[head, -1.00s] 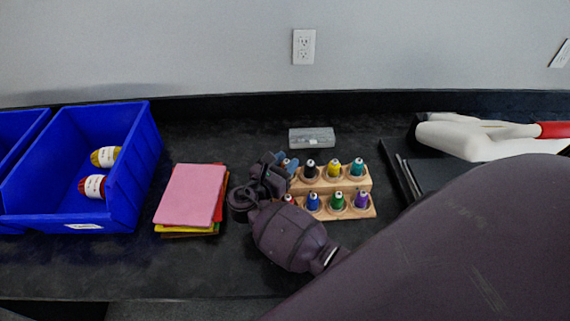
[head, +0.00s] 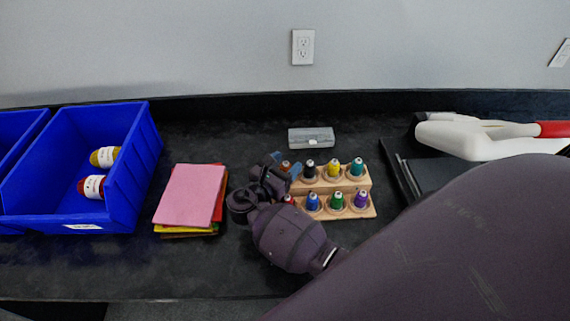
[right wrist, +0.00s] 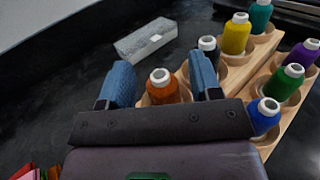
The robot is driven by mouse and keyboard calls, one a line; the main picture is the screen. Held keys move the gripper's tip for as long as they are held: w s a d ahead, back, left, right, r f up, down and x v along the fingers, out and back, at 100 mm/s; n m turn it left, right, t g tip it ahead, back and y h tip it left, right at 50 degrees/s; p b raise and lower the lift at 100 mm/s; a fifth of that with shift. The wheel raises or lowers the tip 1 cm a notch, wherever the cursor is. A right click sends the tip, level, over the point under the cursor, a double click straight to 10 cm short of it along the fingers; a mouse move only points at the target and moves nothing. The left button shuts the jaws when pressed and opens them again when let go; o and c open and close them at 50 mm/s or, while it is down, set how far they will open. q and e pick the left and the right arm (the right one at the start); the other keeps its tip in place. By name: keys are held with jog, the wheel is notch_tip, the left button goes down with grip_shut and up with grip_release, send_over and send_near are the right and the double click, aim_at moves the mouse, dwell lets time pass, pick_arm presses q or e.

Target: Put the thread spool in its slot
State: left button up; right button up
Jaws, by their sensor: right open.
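An orange thread spool (right wrist: 162,86) stands upright at the near end of the wooden spool rack's (right wrist: 235,80) back row, beside the black spool (right wrist: 208,46). It appears seated in its slot, though its base is partly hidden. My right gripper (right wrist: 160,85) is open, with its blue fingertips on either side of the spool and gaps showing between. In the head view the right gripper (head: 284,168) is at the rack's (head: 345,183) left end and hides most of the orange spool (head: 285,166). My left gripper is not in view.
Yellow, teal, blue, green and purple spools fill other slots. Felt sheets (head: 190,195) and blue bins (head: 60,208) are at left. A white and red object (head: 480,135) lies at right. Bare black table lies in front.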

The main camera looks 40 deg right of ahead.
jog(key=shift+r, duration=0.3)
jog(key=v, duration=1.2)
